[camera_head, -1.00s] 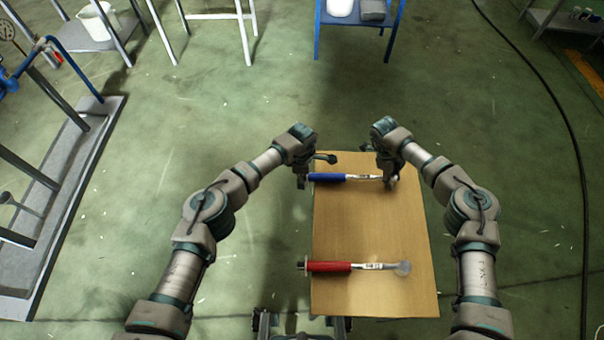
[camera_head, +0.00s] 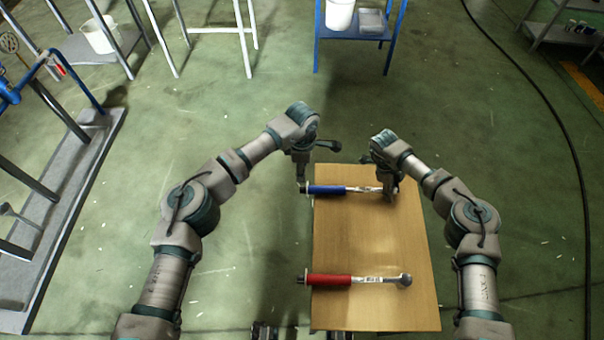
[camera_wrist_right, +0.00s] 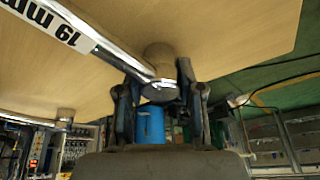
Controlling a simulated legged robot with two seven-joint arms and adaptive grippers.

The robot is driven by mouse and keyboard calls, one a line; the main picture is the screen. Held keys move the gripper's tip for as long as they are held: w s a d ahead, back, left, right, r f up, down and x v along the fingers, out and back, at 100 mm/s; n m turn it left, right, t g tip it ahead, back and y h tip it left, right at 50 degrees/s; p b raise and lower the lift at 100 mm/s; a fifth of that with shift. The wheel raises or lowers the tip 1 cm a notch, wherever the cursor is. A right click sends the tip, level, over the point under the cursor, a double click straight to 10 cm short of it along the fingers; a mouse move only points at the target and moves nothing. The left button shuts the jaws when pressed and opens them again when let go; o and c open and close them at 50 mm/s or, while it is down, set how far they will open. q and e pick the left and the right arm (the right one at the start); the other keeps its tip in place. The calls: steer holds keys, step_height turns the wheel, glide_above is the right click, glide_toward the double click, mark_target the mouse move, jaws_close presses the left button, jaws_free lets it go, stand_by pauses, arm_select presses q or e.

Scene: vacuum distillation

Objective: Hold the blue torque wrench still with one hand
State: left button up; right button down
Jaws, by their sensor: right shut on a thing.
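The blue torque wrench (camera_head: 328,190) lies across the far part of the wooden table, its blue handle to the left and its metal head to the right. My right gripper (camera_head: 388,193) is at the head end. In the right wrist view, the fingers of my right gripper (camera_wrist_right: 158,98) are shut on the wrench head (camera_wrist_right: 158,88), and the shaft shows a "19 mm" label. My left gripper (camera_head: 302,184) is beside the left end of the blue handle, at the table's left edge. Its fingers are too small to tell whether they are open or touching the handle.
A red torque wrench (camera_head: 330,280) lies on the nearer part of the wooden table (camera_head: 375,235). The table between the wrenches is clear. A blue-framed stand (camera_head: 355,30) with a white container (camera_head: 340,15) stands farther back. A cable (camera_head: 540,95) runs over the floor at the right.

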stand_by(0.3)
steer(key=c, duration=0.7)
jaws_free()
steer(key=shift+w+f, duration=0.1)
steer(key=shift+o, duration=0.2)
steer(key=v, duration=1.2)
